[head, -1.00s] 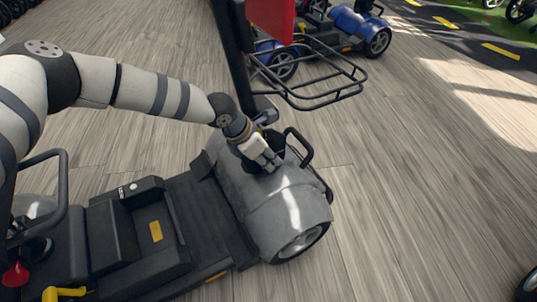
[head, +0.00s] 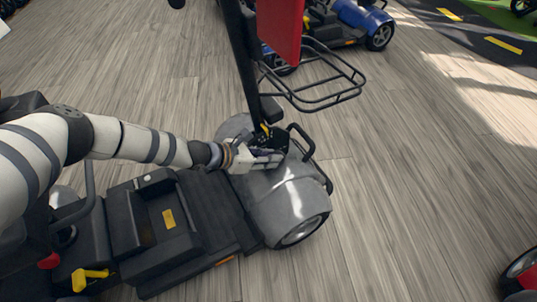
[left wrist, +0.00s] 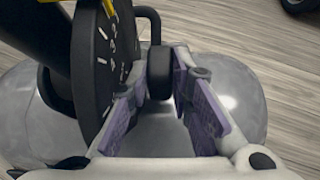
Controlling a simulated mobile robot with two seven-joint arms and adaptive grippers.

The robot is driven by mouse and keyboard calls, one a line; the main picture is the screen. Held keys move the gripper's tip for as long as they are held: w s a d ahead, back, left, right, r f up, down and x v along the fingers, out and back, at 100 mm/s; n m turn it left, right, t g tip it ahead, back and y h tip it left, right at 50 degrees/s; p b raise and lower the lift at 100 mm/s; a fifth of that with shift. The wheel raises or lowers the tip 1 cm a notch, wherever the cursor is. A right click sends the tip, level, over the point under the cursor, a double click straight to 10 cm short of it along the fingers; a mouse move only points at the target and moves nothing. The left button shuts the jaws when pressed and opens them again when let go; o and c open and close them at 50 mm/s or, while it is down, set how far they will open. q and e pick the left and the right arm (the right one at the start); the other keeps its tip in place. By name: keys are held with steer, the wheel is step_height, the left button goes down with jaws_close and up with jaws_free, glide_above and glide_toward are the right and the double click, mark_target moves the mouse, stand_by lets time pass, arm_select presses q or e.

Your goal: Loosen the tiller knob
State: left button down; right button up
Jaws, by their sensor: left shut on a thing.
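The tiller (head: 243,70) is a dark post rising from the nose of a grey scooter (head: 290,205). At its foot a black dial-like disc with white marks (left wrist: 103,60) stands at the left in the left wrist view. The tiller knob (left wrist: 159,72) is a small black rounded piece beside the disc. My left gripper (head: 279,157) is at the tiller's foot, its two purple-padded fingers shut on the knob from both sides. In the head view the hand hides most of the knob. My right gripper is not in view.
A black wire basket (head: 318,90) and a red panel (head: 280,30) sit above the hand. A black hoop bar (head: 304,145) rises close to its right. A blue scooter (head: 362,18) stands behind.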

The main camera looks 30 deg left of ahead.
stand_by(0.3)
arm_select(q)
steer(key=c, duration=1.4)
jaws_free()
steer(key=shift+c, duration=0.2)
